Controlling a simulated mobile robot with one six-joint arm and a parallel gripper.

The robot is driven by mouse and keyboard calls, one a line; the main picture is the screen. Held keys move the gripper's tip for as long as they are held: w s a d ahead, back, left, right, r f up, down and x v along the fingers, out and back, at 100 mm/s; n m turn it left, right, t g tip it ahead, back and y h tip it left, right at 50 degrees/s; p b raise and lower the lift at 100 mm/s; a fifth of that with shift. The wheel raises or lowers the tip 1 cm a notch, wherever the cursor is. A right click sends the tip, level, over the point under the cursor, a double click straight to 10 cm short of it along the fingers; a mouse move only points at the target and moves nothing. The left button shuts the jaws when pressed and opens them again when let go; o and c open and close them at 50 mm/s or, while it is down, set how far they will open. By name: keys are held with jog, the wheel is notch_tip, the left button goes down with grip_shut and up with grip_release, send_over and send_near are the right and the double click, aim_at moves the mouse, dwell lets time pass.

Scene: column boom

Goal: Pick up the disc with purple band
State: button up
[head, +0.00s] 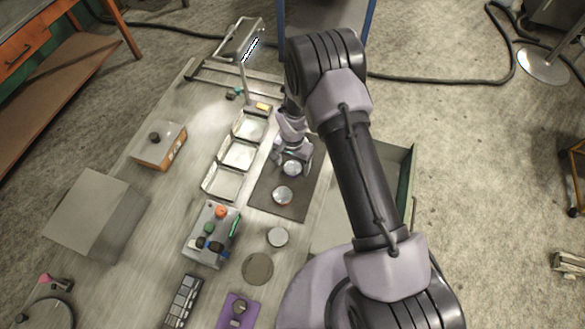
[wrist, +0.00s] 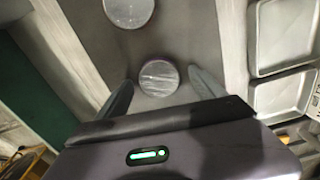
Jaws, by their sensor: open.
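A pale metal disc with a faintly purple rim (wrist: 158,78) lies on a dark grey mat (wrist: 190,28). It also shows in the head view (head: 291,168). My gripper (wrist: 160,75) is open, with its two fingers on either side of this disc. In the head view my gripper (head: 292,160) is low over the far part of the mat (head: 262,196). I cannot tell whether the fingers touch the disc. A second silvery disc (head: 282,196) lies on the mat nearer the front, and it shows at the wrist view's top edge (wrist: 129,10); its band colour is unclear.
Another disc (head: 277,237) lies on the table off the mat. Several shallow white trays (head: 221,184) stand left of the mat. A box of coloured items (head: 207,250), an orange-sided box (head: 158,146) and a lamp (head: 243,75) stand around. A green-walled bin (head: 407,190) is at the right.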

jog(key=shift+s, duration=0.15)
jog(key=shift+c, duration=0.7)
grip_shut()
